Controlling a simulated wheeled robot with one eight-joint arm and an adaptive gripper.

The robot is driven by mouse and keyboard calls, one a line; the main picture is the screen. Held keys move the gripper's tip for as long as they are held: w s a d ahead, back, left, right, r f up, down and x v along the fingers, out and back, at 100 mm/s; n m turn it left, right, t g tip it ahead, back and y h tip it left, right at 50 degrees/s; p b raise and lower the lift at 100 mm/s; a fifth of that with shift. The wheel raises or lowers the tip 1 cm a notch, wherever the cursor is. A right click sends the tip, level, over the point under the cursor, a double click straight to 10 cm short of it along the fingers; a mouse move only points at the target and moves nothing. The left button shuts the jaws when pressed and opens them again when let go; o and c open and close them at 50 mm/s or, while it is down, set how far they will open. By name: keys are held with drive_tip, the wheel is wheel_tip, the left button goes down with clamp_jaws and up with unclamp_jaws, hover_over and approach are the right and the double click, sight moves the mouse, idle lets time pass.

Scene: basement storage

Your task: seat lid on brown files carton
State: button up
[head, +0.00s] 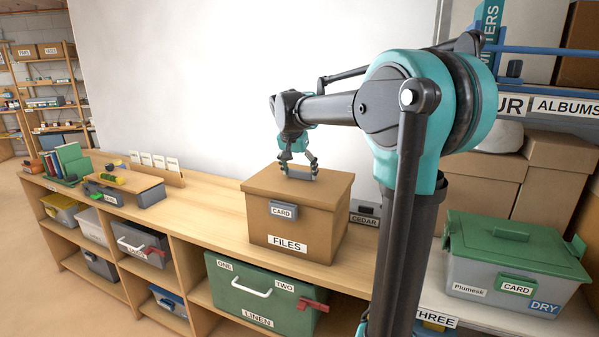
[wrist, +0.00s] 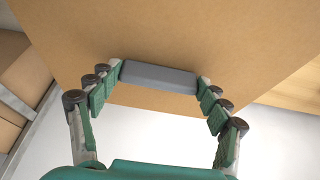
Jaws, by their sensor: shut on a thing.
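The brown files carton (head: 317,233) stands on the wooden counter, with a FILES label and a grey CARD holder on its front. Its brown lid (head: 262,184) lies over the top of the carton and looks about level; I cannot tell whether it is fully down all round. My gripper (head: 298,170) is above the lid, shut on the lid's grey handle. In the wrist view the fingers (wrist: 160,85) grip both ends of the grey handle (wrist: 158,75), with the lid's flat top (wrist: 190,35) filling the upper part.
A green-lidded grey box (head: 505,262) stands on the right. A small wooden-topped box (head: 125,182) and books (head: 68,160) stand on the counter (head: 210,208) to the left. A green LINEN box (head: 245,295) sits on the shelf below. Counter left of the carton is clear.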

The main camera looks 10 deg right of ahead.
drive_tip(key=shift+f, duration=0.3)
idle(0.4)
drive_tip(key=o, duration=1.1)
drive_tip(key=shift+r, duration=3.5)
